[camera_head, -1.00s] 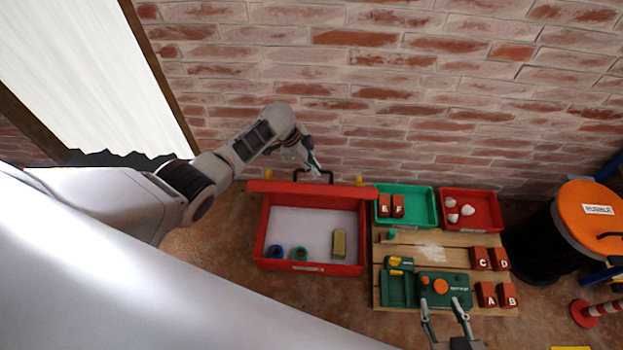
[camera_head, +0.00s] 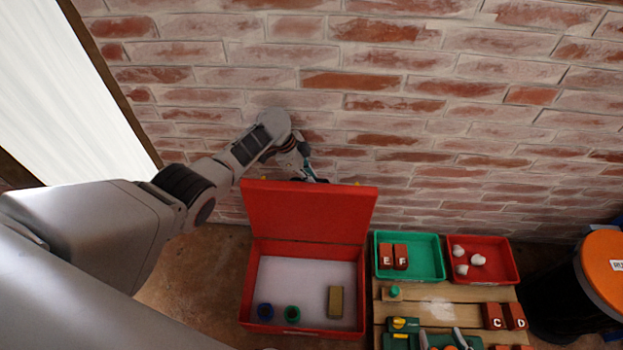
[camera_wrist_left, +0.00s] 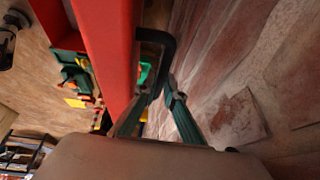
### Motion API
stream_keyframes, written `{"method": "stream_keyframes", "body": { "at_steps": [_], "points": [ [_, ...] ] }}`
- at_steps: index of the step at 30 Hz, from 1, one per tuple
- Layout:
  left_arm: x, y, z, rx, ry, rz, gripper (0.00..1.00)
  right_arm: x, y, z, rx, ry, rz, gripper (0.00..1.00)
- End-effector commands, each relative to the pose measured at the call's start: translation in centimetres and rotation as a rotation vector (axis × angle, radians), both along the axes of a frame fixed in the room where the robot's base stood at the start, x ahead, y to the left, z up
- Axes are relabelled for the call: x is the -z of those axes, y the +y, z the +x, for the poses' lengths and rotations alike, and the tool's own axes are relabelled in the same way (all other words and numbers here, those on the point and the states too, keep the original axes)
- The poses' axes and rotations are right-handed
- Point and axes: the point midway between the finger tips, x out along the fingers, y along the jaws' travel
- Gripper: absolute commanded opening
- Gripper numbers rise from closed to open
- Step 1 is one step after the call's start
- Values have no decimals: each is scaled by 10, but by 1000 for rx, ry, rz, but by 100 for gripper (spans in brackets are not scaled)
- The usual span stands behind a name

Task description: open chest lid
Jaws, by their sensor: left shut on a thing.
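The red chest (camera_head: 248,290) stands on the floor with its lid (camera_head: 308,215) swung up, its red inner face towards me. My left gripper (camera_head: 310,174) is behind the lid's top edge, partly hidden. In the left wrist view its fingers (camera_wrist_left: 157,92) are shut on the black lid handle (camera_wrist_left: 163,40), beside the red lid (camera_wrist_left: 105,40).
A brick wall (camera_head: 420,130) rises close behind the chest. To the right, a wooden pallet (camera_head: 440,314) carries a green tray (camera_head: 428,275), a red tray (camera_head: 500,277) with white lumps, and lettered red blocks. An orange-topped drum (camera_head: 605,260) stands far right.

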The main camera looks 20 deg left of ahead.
Motion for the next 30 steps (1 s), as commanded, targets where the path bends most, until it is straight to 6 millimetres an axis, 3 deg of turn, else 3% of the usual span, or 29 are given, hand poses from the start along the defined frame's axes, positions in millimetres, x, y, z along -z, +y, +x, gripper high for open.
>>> {"method": "stream_keyframes", "body": {
  "at_steps": [1,14,15,16,30],
  "points": [
    [18,0,-13,6,30,5,0,5,1,-2,0,8,1,40],
    [15,0,-10,6,27,5,0,2,0,0,4,2,2,40],
    [15,0,-10,6,27,5,20,2,0,0,4,2,2,40],
    [15,0,-9,6,26,5,26,2,-1,0,5,2,2,40],
    [1,2,-2,2,7,0,26,2,-1,-2,9,6,2,40]
  ]
}}
